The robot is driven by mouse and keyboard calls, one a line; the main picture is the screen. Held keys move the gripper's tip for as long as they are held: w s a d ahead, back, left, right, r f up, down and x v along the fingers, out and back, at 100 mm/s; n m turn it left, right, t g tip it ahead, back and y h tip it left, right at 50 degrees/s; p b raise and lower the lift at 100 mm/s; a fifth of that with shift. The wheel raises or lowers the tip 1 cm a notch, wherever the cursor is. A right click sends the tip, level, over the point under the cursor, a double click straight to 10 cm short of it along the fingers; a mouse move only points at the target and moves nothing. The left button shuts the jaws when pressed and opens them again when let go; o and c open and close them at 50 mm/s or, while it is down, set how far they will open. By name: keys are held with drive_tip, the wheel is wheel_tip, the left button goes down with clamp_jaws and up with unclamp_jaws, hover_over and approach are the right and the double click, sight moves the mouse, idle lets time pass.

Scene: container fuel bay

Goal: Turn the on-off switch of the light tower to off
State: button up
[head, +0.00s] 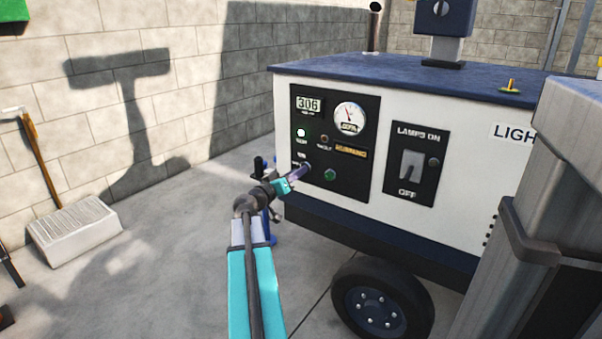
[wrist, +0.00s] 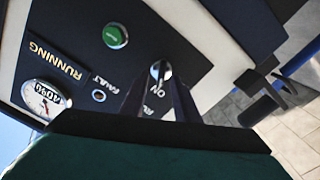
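The light tower (head: 460,190) is a white box with a dark blue top. Its left black panel (head: 315,110) carries a small rotary switch (wrist: 160,71) with a light mark, printed lettering beside it, partly hidden. My gripper (head: 304,168) is at the lower left of this panel and covers the switch in the head view. In the wrist view its two dark fingers (wrist: 160,85) stand either side of the switch, with a gap between them. Whether they touch or grip it I cannot tell.
A green button (head: 330,175) and gauge (head: 349,117) share the left panel. A wheel (head: 382,304) sits below.

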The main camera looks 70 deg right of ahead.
drive_tip(key=shift+x, duration=1.15)
